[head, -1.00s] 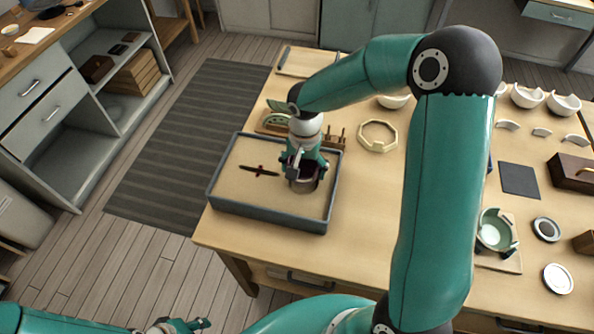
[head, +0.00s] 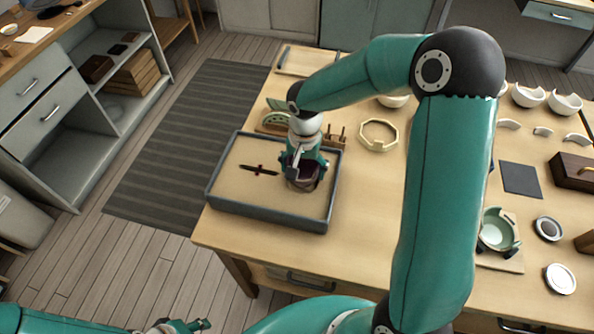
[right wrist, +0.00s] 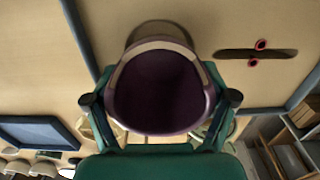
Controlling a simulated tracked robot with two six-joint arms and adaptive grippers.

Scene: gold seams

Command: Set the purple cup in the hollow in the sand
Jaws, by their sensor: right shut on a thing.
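The purple cup (right wrist: 158,92) is between the fingers of my right gripper (right wrist: 160,98), which is shut on it. The dark purple inside and a pale rim band face the right wrist camera. In the head view the cup (head: 304,184) is at the right part of the sand tray (head: 265,214), low over the sand or touching it; I cannot tell which. A rounded dark patch on the sand shows just beyond the cup in the right wrist view; I cannot tell whether it is the hollow or shadow. My left gripper (head: 186,326) is partly seen at the bottom edge, its opening unclear.
A dark slender thing with red marks (head: 259,170) lies on the sand left of the cup. A pale octagonal ring (head: 378,136) and a small rack with pegs (head: 332,136) stand nearby on the table. A green cup (head: 494,231) sits further right.

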